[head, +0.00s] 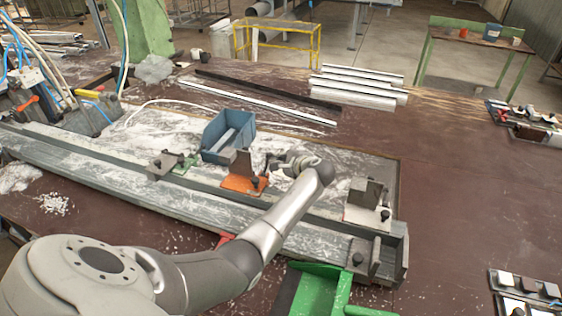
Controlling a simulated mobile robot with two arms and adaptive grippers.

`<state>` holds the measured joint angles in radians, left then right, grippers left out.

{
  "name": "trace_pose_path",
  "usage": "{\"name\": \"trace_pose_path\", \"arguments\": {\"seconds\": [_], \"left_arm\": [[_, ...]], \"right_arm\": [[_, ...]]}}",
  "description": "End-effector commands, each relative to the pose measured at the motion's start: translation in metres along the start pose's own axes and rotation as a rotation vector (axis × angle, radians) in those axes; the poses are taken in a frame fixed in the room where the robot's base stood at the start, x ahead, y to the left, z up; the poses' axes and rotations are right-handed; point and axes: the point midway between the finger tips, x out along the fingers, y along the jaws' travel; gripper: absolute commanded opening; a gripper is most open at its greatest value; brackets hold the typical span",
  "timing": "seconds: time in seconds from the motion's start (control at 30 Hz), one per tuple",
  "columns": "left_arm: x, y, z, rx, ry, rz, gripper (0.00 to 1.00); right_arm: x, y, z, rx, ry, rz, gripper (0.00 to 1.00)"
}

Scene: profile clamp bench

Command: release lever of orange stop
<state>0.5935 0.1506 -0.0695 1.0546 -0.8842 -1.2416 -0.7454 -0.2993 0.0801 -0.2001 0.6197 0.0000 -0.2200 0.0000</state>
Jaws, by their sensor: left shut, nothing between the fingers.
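The orange stop (240,184) sits on the long grey rail (130,165). It has an orange base plate and an upright dark brown block. A small black lever or knob (256,183) shows at its right side. My left gripper (274,164) is shut and empty, just right of the stop, with its arm reaching over the rail from the lower left. The fingertips are small here, and I cannot tell whether they touch the lever. My right gripper is not in view.
A green stop (183,165) stands left of the orange one, and a white-based stop (366,212) to the right. A blue bin (228,136) stands close behind. A grey end block (364,257) is near the rail's right end. Bare brown bench (470,190) lies at right.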

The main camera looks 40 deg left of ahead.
Motion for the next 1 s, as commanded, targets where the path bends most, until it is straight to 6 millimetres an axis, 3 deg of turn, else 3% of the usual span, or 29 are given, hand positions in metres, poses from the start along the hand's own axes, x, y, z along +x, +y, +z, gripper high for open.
{"name": "trace_pose_path", "arguments": {"seconds": [0.73,0.87,1.0], "left_arm": [[-0.003,-0.002,0.0,-0.027,0.0,-0.03,0.0],[-0.014,-0.002,-0.001,-0.027,0.001,-0.031,0.0],[-0.037,-0.001,0.0,-0.03,0.003,-0.031,0.0]], "right_arm": [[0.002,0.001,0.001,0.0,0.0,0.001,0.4],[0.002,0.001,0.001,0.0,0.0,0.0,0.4],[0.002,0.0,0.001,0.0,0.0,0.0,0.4]]}}
